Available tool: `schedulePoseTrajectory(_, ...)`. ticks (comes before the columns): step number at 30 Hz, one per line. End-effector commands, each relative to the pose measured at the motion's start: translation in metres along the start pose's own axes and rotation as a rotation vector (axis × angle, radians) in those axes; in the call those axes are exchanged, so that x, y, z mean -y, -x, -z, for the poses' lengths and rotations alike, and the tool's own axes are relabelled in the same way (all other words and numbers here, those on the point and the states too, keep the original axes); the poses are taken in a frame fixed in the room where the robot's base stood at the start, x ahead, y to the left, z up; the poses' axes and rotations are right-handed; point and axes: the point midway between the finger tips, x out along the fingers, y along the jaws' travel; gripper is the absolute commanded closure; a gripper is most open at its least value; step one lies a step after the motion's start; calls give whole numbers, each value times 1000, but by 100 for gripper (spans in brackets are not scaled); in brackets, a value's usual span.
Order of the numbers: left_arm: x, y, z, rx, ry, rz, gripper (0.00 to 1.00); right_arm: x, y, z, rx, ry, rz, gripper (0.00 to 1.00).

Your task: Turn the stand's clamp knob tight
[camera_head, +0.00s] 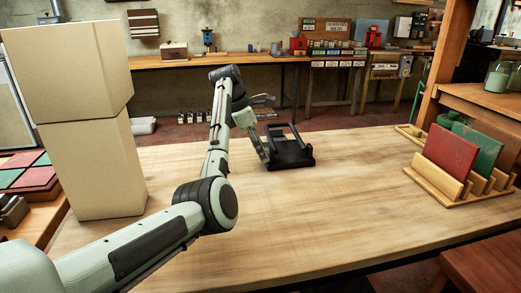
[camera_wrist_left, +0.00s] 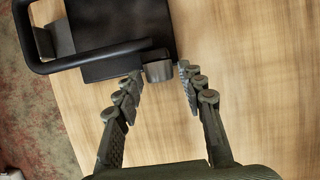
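The black stand (camera_head: 290,154) sits on the wooden table near its far edge, with a bar frame raised at its back. It also shows in the left wrist view (camera_wrist_left: 120,30) at the top left. Its clamp knob (camera_wrist_left: 158,71), a short grey cylinder, sticks out from the stand's edge. My left gripper (camera_head: 263,153) is at the left side of the stand. In the left wrist view its two fingers (camera_wrist_left: 162,77) are apart, with the knob between or just beyond the tips; a gap shows at the right finger. Whether the left finger touches the knob is unclear. My right gripper is out of view.
Two stacked cardboard boxes (camera_head: 92,165) stand at the table's left. A wooden rack (camera_head: 440,187) with red and green panels stands at the right. The table's middle and front right are clear. A workbench (camera_head: 230,60) lies beyond, across a gap.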

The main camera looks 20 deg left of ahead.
Motion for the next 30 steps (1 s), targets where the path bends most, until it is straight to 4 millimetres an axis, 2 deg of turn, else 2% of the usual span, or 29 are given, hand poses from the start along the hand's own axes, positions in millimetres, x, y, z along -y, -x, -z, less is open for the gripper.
schedulePoseTrajectory(1, 0, 0, 0, 0, 0, 0, 70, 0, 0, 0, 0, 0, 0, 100)
schedulePoseTrajectory(8, 0, 0, 0, 0, 0, 0, 99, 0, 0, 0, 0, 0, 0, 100)
schedulePoseTrajectory(19, 2, 0, 0, 0, -43, -106, 100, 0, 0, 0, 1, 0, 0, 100)
schedulePoseTrajectory(28, 2, 0, 0, 0, -48, -116, 100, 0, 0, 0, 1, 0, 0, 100)
schedulePoseTrajectory(29, 2, 0, 0, 0, -48, -116, 71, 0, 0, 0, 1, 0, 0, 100)
schedulePoseTrajectory(30, 2, 0, 0, 0, -48, -115, 66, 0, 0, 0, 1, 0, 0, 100)
